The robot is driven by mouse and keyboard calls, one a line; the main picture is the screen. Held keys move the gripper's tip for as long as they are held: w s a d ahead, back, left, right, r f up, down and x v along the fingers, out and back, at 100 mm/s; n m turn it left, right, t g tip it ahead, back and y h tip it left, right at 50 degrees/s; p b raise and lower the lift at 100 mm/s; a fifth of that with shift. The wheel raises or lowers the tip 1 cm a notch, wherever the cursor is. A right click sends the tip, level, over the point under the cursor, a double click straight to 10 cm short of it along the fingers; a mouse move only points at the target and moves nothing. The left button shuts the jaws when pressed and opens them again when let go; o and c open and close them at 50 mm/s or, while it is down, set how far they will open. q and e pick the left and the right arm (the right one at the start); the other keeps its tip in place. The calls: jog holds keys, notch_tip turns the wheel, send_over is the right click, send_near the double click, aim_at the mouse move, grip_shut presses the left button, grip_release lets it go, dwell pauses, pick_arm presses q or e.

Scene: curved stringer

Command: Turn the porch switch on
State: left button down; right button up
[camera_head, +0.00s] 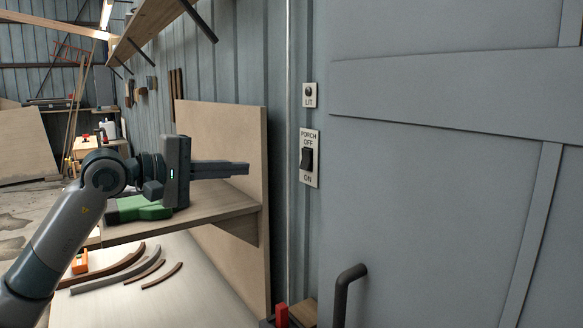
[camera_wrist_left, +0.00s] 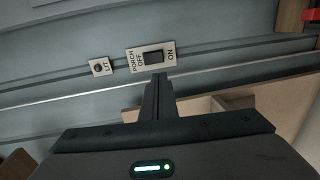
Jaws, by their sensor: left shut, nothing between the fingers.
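The porch switch (camera_head: 308,158) is a black rocker on a pale plate on the grey metal wall, with OFF printed above it and ON below. I cannot tell for sure which way the rocker is tipped. A small plate marked LIT (camera_head: 309,95) with a dark round lamp sits above it. My left gripper (camera_head: 247,169) is shut and empty, pointing right toward the switch, with a gap between. In the left wrist view the shut fingertips (camera_wrist_left: 158,76) appear just below the switch plate (camera_wrist_left: 150,56). My right gripper is not in view.
A grey door with a dark handle (camera_head: 347,290) is right of the switch. A wooden shelf (camera_head: 190,213) with a green object (camera_head: 137,209) and an upright board (camera_head: 228,140) stand by my left gripper. Curved wooden strips (camera_head: 110,272) lie on the bench below.

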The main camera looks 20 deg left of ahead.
pick_arm(q)
jog(key=p, duration=0.7)
send_near(303, 167)
jog(key=x, duration=0.5)
jog(key=shift+r, duration=0.25)
jog(key=shift+w+d+f+p, duration=0.3)
jog(key=shift+w+d+p, duration=0.15)
jog(key=shift+w+p, duration=0.1)
jog(key=b, duration=0.2)
jog(key=shift+w+d+f+b, duration=0.15)
jog(key=shift+f+b, duration=0.2)
jog(key=shift+f, duration=0.05)
jog(key=shift+r+p, duration=0.3)
jog(key=shift+r, duration=0.05)
